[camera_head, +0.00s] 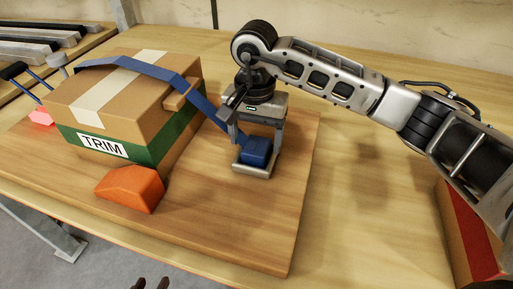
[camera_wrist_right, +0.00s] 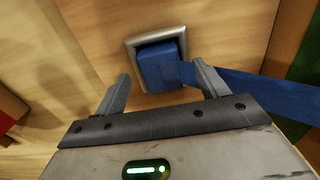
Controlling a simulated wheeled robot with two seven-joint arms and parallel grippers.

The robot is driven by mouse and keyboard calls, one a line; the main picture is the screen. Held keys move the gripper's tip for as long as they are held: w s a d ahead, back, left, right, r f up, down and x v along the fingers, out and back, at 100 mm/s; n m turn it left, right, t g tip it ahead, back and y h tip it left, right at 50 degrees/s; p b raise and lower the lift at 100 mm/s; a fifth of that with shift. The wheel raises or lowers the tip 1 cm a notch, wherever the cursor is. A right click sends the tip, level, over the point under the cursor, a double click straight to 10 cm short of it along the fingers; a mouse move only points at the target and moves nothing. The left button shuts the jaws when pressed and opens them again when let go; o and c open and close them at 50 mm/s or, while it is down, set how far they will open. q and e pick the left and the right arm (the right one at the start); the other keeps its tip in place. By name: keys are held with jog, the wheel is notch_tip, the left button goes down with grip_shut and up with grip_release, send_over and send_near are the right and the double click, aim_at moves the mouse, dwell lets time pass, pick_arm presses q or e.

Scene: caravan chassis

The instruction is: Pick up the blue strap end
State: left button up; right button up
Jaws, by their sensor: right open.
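The blue strap end (camera_head: 256,151) is a thick blue block with a grey metal frame (camera_head: 252,173) around it on the wooden board. In the right wrist view the strap end (camera_wrist_right: 158,66) sits inside the square frame (camera_wrist_right: 131,42). The blue strap (camera_head: 205,106) runs from it up over the cardboard box. My right gripper (camera_head: 255,140) is open above the strap end and points down. In the right wrist view its fingers (camera_wrist_right: 163,87) straddle the strap end's near side, with a gap. Two dark tips at the head view's bottom edge may be my left gripper (camera_head: 152,284).
The cardboard box (camera_head: 119,104) labelled TRIM stands on the wooden board (camera_head: 265,225). An orange wedge (camera_head: 130,188) lies in front of it. A red-and-brown box (camera_head: 468,235) is at the right. Metal bars (camera_head: 35,42) lie at the back left. The board's front right is clear.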

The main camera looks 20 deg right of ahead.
jog(key=shift+f, duration=1.15)
jog(key=c, duration=1.2)
jog(key=shift+o, duration=0.2)
jog(key=shift+r, duration=0.15)
